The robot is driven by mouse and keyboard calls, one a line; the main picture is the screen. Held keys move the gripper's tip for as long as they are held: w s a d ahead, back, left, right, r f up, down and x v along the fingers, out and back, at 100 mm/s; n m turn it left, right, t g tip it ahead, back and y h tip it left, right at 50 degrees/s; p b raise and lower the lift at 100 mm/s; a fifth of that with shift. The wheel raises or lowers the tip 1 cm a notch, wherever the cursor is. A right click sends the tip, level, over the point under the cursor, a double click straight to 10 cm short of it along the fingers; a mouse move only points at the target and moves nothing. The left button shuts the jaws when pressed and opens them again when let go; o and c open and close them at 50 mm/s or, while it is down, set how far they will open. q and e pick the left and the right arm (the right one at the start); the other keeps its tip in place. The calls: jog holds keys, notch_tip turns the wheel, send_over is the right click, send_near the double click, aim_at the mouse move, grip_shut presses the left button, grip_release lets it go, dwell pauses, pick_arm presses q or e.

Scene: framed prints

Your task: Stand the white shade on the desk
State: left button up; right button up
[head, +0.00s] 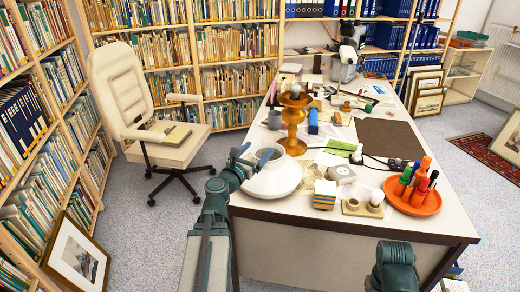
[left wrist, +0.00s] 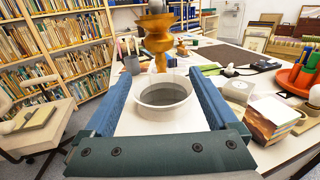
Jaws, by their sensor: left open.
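The white shade (head: 272,182) is a wide, rounded body with a short round collar around a dark opening. It is at the desk's (head: 335,232) near left corner, with its opening upward. In the left wrist view the shade's collar (left wrist: 166,108) lies between my left fingers. My left gripper (head: 252,158) is open, its two blue fingers (left wrist: 160,80) on either side of the collar. I cannot tell whether they touch it. Part of my right arm shows at the bottom of the head view; its gripper is out of view.
A turned orange-brown lamp base (head: 293,128) with a bulb stands just behind the shade. A cream chair (head: 168,143) stands left of the desk.

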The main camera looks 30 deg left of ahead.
pick_arm(q)
jog(key=d+f+m+g+h, duration=0.35)
jog(key=d+m, duration=0.35)
jog(key=d, duration=0.3)
jog(key=s+d+f+m+g+h, duration=0.1)
jog(key=d+f+m+g+h, duration=0.15)
jog(key=d+f+m, duration=0.4)
jog(key=d+f+m+g+h, duration=0.25)
jog(key=d+m, duration=0.55)
jog(key=d, duration=0.5)
jog(key=s+d+f+m+g+y, duration=0.3)
jog(key=s+f+m+g+y, duration=0.1)
jog(key=s+m, duration=0.4)
jog(key=s+d+f+m+g+y, duration=0.3)
jog(key=s+f+m+g+y, duration=0.1)
jog(key=s+m, duration=0.5)
jog(key=shift+d+f+m+g, duration=0.3)
jog(key=shift+f+m+g, duration=0.35)
jog(key=shift+m+g, duration=0.4)
jog(key=shift+r, duration=0.1)
